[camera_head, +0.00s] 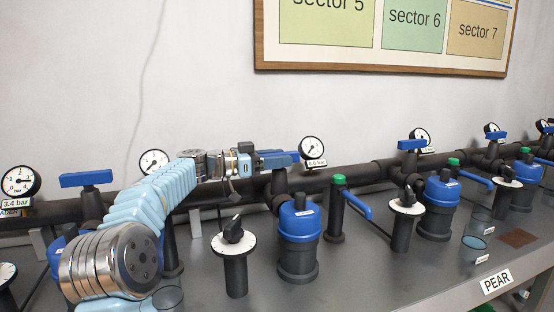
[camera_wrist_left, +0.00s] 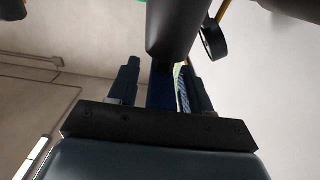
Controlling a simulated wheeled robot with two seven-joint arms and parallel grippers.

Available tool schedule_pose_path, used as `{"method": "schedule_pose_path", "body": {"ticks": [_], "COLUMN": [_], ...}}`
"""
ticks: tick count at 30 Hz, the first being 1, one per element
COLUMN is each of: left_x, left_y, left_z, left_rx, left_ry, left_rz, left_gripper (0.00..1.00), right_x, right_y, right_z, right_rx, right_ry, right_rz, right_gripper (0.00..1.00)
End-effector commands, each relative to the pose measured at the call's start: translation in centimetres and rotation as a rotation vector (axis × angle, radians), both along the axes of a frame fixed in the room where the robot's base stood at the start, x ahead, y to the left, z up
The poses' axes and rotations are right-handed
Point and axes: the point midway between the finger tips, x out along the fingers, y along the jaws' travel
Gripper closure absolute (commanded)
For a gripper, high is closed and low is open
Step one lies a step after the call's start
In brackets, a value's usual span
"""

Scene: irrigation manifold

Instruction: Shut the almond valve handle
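A blue valve handle (camera_head: 290,156) sits on top of a dark valve post, beside a gauge (camera_head: 313,150) at the back. No almond label is readable, so I cannot tell by name that this is the almond valve. My left gripper (camera_head: 272,160) is at the left end of this handle. In the left wrist view the blue handle (camera_wrist_left: 161,86) lies between the two fingers of my left gripper (camera_wrist_left: 162,88). Gaps show beside the handle, so the fingers look open around it. A dark pipe part (camera_wrist_left: 176,30) is just ahead. My right gripper is out of view.
Other blue handles stand on the left (camera_head: 86,179) and right (camera_head: 411,144). A dial post (camera_head: 235,262), a blue-topped filter (camera_head: 299,224) and a green-capped post with a blue lever (camera_head: 356,205) stand in front. A PEAR label (camera_head: 496,281) marks the bench edge.

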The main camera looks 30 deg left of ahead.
Motion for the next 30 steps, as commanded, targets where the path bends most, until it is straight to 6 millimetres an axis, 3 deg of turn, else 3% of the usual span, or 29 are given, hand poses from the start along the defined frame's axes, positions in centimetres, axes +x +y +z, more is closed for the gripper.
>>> {"method": "schedule_pose_path", "body": {"ticks": [8, 21, 30], "left_x": [-0.8, -8.3, -10.4], "left_y": [0.8, 7.4, 9.1], "left_z": [-0.2, -0.2, 0.0], "left_rx": [0.001, 0.001, 0.0], "left_ry": [-0.001, 0.0, 0.0], "left_rz": [0.003, 0.004, 0.0], "left_gripper": [0.51, 0.51, 0.51], "right_x": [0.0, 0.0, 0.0], "right_y": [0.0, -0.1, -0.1], "right_z": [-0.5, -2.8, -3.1], "right_rx": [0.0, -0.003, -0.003], "right_ry": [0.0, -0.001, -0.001], "right_rz": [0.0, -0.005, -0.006], "right_gripper": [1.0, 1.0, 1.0]}}
